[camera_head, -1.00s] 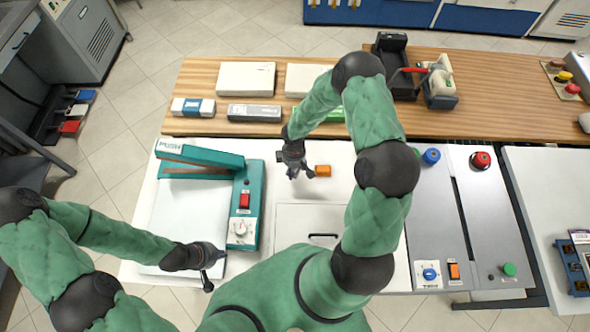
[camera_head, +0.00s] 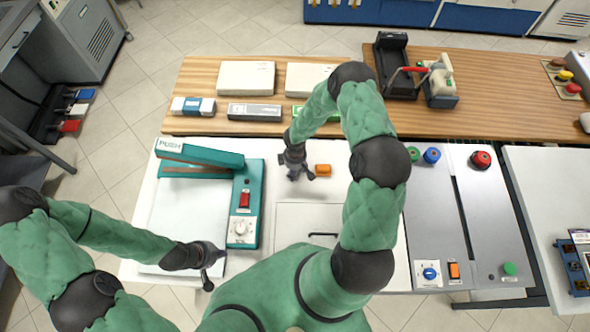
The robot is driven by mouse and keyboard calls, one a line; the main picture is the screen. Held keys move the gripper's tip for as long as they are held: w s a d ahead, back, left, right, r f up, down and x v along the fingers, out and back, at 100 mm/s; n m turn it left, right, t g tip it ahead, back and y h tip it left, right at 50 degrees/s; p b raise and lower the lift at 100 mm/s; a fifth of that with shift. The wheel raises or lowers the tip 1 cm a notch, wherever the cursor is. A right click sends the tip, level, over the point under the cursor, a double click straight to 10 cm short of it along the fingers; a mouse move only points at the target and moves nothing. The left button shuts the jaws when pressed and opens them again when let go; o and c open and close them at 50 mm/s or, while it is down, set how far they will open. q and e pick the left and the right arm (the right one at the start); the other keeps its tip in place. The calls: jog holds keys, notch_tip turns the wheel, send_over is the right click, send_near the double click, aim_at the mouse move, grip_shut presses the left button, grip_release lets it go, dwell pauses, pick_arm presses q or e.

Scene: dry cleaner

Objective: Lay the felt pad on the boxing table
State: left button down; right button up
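A small orange block (camera_head: 323,170), which may be the felt pad, lies on the white worktop (camera_head: 338,196). My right gripper (camera_head: 301,174) points down just left of it, with its fingers apart and nothing seen between them. I cannot tell its exact height above the worktop. My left gripper (camera_head: 213,270) is low at the near left, by the front edge of the press bed, and looks open and empty. The long wooden table (camera_head: 330,119) behind the worktop carries boxes and may be the boxing table.
A teal press (camera_head: 247,205) stands on the left of the worktop. White boxes (camera_head: 246,78), a grey box (camera_head: 254,112) and a black tape dispenser (camera_head: 441,84) occupy the wooden table. A grey machine panel (camera_head: 490,215) with buttons is at right.

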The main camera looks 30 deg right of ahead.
jog(key=o, duration=0.4)
jog(key=shift+r, duration=0.55)
notch_tip(320, 180, up, 11)
jog(key=shift+r+p, duration=0.15)
jog(key=shift+p, duration=0.45)
